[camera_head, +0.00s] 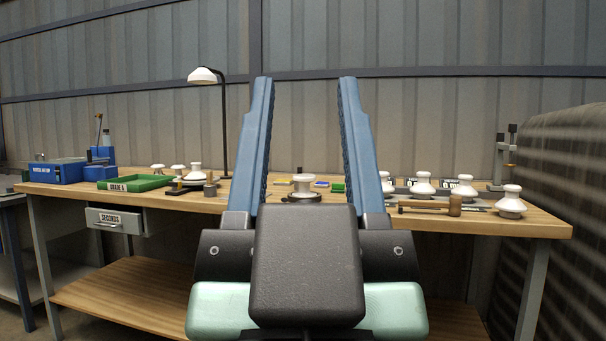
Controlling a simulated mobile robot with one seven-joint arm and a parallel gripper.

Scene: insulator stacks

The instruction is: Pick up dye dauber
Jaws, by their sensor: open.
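My gripper (305,82) is open and points up in the foreground, its two blue fingers wide apart with nothing between them that they touch. I cannot pick out the dye dauber with certainty. My gripper hides part of the bench's middle.
The wooden bench (549,223) has a lower shelf. A dark ribbed surface borders the right.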

